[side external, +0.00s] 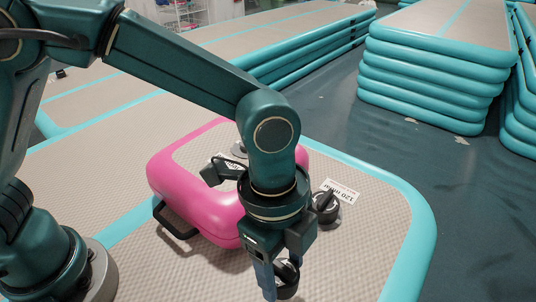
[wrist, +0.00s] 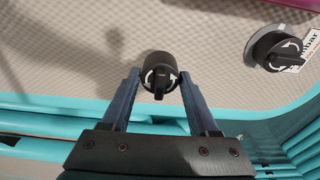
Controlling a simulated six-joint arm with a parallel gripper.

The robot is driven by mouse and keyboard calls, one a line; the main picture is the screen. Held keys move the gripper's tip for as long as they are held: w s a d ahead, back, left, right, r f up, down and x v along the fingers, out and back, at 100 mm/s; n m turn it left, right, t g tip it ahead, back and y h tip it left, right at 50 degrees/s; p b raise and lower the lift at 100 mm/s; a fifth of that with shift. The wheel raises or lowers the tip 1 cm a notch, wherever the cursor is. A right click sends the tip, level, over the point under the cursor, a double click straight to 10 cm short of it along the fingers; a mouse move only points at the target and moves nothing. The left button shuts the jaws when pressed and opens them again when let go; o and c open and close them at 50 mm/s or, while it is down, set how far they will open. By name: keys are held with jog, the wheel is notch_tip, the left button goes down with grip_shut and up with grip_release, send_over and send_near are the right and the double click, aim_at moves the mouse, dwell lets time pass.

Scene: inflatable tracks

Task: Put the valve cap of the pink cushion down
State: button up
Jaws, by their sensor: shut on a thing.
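The valve cap (side external: 288,281) is black and round with a raised grip bar; in the wrist view the cap (wrist: 158,74) shows white arrows and sits between my two fingertips. My gripper (side external: 279,272) points down and is shut on it, near the front right of the grey track; the fingers also show in the wrist view (wrist: 160,78). A finger partly hides the cap in the side view. I cannot tell whether it touches the track. The pink cushion (side external: 184,186) lies behind and left of my gripper, partly hidden by my arm. A grey round valve fitting (side external: 239,149) shows on its top.
The track (side external: 375,235) has a teal rim. Its own black valve knob (side external: 325,206), also in the wrist view (wrist: 276,50), stands beside a white label (side external: 342,190). A black item (side external: 222,172) lies on the cushion. Stacked tracks (side external: 430,70) stand behind.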

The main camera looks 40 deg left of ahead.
aim_at(282, 284)
jog(key=shift+f, duration=2.15)
jog(key=shift+f, duration=0.1)
jog(key=o, duration=1.3)
jog(key=shift+o, duration=0.2)
jog(key=r, duration=0.4)
jog(key=a+r, duration=0.1)
jog(key=r, duration=0.7)
jog(key=shift+a, duration=0.3)
jog(key=a+r+n+t, duration=0.2)
jog(key=a+r+n, duration=0.2)
jog(key=a+n, duration=0.5)
jog(key=s+a+f+n+t+y, duration=0.1)
jog(key=s+a+n+t, duration=0.2)
jog(key=a+n, duration=0.6)
jog(key=shift+s+a+f+t, duration=0.3)
jog(key=shift+s+a+f, duration=0.05)
jog(key=shift+s+a, duration=0.8)
